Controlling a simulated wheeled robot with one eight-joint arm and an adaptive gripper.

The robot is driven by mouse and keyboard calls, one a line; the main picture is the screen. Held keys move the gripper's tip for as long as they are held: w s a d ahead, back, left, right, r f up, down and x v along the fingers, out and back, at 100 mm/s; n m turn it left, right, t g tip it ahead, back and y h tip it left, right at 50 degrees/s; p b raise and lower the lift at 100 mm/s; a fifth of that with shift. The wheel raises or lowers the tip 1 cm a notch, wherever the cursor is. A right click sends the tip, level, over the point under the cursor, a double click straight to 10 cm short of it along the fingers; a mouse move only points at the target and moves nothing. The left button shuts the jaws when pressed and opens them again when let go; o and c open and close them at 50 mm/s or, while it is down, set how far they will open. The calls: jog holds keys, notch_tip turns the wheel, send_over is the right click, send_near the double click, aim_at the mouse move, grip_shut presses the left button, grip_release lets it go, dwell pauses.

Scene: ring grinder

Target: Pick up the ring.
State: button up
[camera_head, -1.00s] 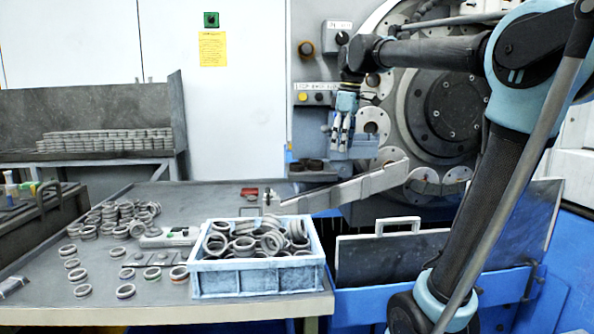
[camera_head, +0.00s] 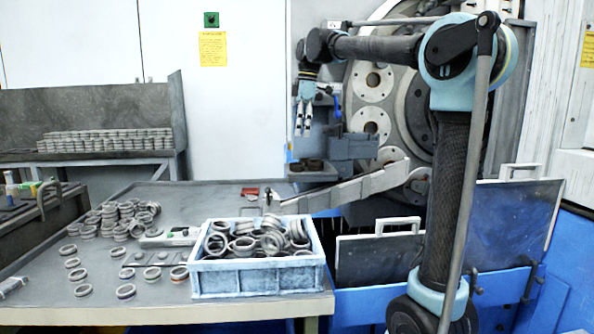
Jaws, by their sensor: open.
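Several metal rings (camera_head: 270,240) lie jumbled in a light blue crate (camera_head: 257,280) at the table's front right edge. More rings lie loose and in stacks (camera_head: 120,215) on the table to the left of the crate. Several single rings (camera_head: 83,290) lie apart near the table's front. My gripper (camera_head: 303,130) hangs in the air, pointing down, in front of the grinder. It is open and empty, well above and behind the crate.
The grinder (camera_head: 375,85) with its round plates stands at the back right. A sloping metal chute (camera_head: 345,188) runs from it towards the table. The left front table (camera_head: 40,300) is mostly clear.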

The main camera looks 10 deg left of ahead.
jog(key=f, duration=0.8)
jog(key=a+f, duration=0.1)
jog(key=f, duration=0.2)
jog(key=shift+s+a+f, duration=0.1)
jog(key=shift+s+f, duration=0.1)
jog(key=shift+f, duration=0.2)
jog(key=c, duration=0.9)
jog(key=shift+r, duration=0.15)
notch_tip(320, 180, up, 8)
jog(key=shift+s+d+r, duration=0.3)
jog(key=shift+s+d, duration=0.3)
jog(key=shift+s, duration=1.65)
jog(key=shift+s+d+r, duration=0.3)
jog(key=shift+s+d, duration=0.25)
jog(key=shift+s, duration=1.7)
jog(key=shift+s+d+r, duration=0.3)
jog(key=shift+s+d, duration=0.3)
jog(key=shift+s, duration=1.65)
